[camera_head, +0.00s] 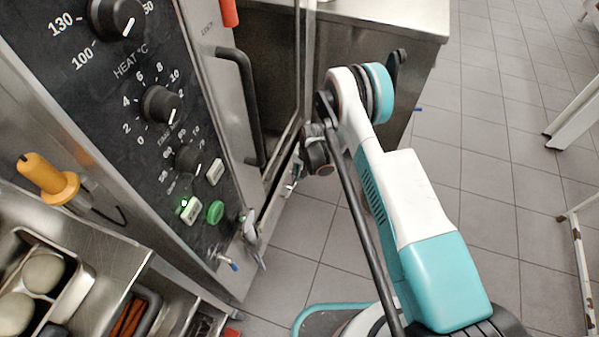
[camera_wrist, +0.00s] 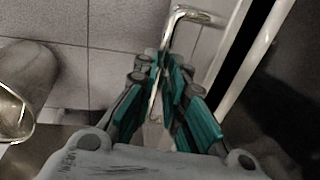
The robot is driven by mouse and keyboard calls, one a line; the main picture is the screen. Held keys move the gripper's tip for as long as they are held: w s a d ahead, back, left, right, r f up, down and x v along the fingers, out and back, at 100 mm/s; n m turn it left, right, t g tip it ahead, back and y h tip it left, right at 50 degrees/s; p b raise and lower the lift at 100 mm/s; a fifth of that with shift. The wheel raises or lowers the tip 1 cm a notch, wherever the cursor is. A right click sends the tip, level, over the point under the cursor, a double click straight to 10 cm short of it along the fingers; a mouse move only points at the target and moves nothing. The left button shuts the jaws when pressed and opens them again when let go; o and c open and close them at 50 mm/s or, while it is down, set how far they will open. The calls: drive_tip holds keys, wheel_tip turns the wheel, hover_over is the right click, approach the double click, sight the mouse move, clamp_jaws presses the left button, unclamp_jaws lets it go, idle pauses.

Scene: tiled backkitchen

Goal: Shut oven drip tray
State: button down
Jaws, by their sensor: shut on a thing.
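The oven (camera_head: 205,120) stands at the left in the head view, with its control panel facing me. A narrow metal strip (camera_head: 277,197) runs along the foot of its door and may be the drip tray; I cannot make out its full shape. My gripper (camera_head: 296,178) is low beside this strip, mostly hidden behind my arm. In the wrist view my gripper's teal fingers (camera_wrist: 164,72) are closed around a thin, bent, shiny metal bar (camera_wrist: 178,36). What the bar joins onto is not clear.
The oven door has a black upright handle (camera_head: 242,105). A steel counter (camera_head: 385,15) stands beyond the oven. A rack of food pans (camera_head: 75,265) is at the lower left. Tiled floor (camera_head: 495,130) is clear to the right, up to pale table legs (camera_head: 580,110).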

drive_tip(key=shift+w+a, duration=0.3)
drive_tip(key=shift+a, duration=0.45)
drive_tip(key=shift+w+a, duration=0.25)
drive_tip(key=shift+a, duration=0.45)
drive_tip(key=c, duration=1.7)
unclamp_jaws()
drive_tip(key=shift+a, duration=0.1)
drive_tip(key=shift+o, duration=0.2)
drive_tip(key=shift+r, duration=0.1)
wheel_tip(320, 180, up, 12)
drive_tip(key=d, duration=0.2)
drive_tip(key=shift+s+f, duration=0.2)
drive_tip(key=shift+s, duration=0.15)
drive_tip(key=shift+d, duration=0.1)
